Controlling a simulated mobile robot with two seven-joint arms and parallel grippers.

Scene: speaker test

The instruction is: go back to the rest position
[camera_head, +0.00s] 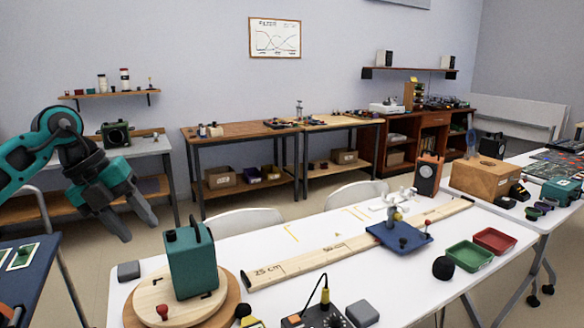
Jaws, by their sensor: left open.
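My left gripper (131,222) is open and empty. It hangs in the air at the left of the head view, above and to the left of the white table (290,228). Its two dark fingers point down and to the right, apart from everything. A teal speaker box (191,262) stands upright on a round wooden turntable (150,298) at the table's near left, to the right of and below the gripper. My right gripper is not in view.
A marked wooden board (330,252) runs along the table to a blue tray (399,238). Green (469,256) and red (495,241) trays, an orange speaker (428,174) and a wooden box (486,178) are at the right. A blue-topped table (40,285) stands at lower left.

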